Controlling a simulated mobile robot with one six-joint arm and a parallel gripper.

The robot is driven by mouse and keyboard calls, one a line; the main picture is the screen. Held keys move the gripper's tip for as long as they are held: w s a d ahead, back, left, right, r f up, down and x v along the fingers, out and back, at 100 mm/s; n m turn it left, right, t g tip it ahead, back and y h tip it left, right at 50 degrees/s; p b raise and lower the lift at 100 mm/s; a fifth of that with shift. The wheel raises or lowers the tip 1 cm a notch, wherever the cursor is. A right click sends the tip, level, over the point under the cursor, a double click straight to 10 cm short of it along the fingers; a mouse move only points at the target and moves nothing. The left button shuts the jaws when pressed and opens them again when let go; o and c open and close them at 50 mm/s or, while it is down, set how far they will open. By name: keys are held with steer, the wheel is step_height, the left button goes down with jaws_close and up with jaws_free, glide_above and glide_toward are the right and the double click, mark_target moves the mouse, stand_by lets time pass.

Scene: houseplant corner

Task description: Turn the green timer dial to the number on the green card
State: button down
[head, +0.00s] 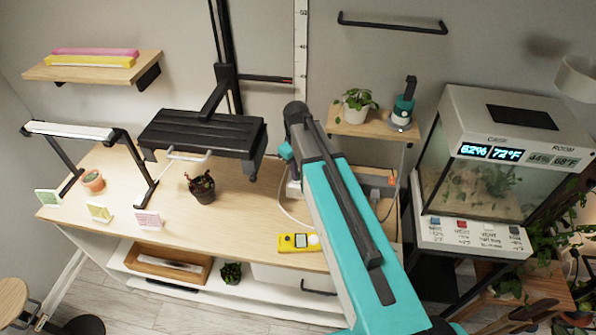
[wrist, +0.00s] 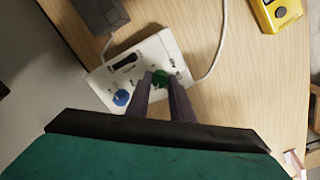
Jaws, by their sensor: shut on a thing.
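The green timer dial (wrist: 160,76) is on a white timer box (wrist: 112,96), seen from above in the wrist view. My gripper (wrist: 159,80) points down at the box, its two dark fingers closed on either side of the green dial. The fingers cover part of the dial, and its pointer and the small numbers cannot be read. A blue dial (wrist: 121,97) sits on the same box, left of my fingers. In the head view my arm hides most of the box. The green card (head: 47,198) stands at the table's left end; its number is too small to read.
A yellow card (head: 99,212) and a pink card (head: 148,221) stand along the front edge. A yellow meter (head: 298,242) lies near the front edge. A white cable (wrist: 217,52) runs beside the box.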

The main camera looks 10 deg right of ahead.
steer(key=m+b, duration=0.1)
steer(key=m, duration=0.3)
steer(key=shift+w+b, duration=0.1)
steer(key=shift+b, duration=0.2)
steer(key=m+b, duration=0.1)
steer(key=m, duration=0.3)
steer(key=m+b, duration=0.1)
steer(key=m, duration=0.4)
steer(key=shift+g, duration=0.4)
steer(key=m, duration=0.4)
steer(key=shift+w+b, duration=0.1)
steer(key=shift+b, duration=0.25)
steer(key=shift+r, duration=0.1)
steer(key=c, duration=1.6)
jaws_free()
steer(key=shift+o, duration=0.2)
steer(key=shift+r, duration=0.1)
